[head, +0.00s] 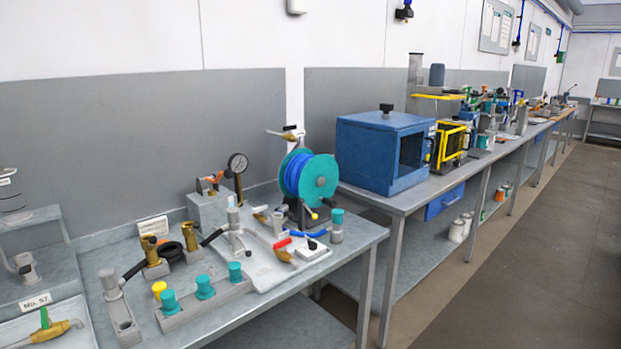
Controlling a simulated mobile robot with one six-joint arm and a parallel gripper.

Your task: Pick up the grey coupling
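My gripper is not in view. Several grey parts could be the grey coupling, and I cannot tell which one it is. One grey cylindrical fitting (109,287) with a black handle stands in a grey block at the front left of the near bench. A second grey fitting (236,238) with a dark handle stands near the white tray. Another grey fitting (27,268) sits on the shelf at the far left.
The near bench (343,252) also holds a grey rack (228,291) with teal caps, a yellow cap (158,288), brass fittings (190,236), a pressure gauge (238,164) and a teal reel (319,177). A blue box (370,155) stands on the bench behind. The floor (510,260) at right is clear.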

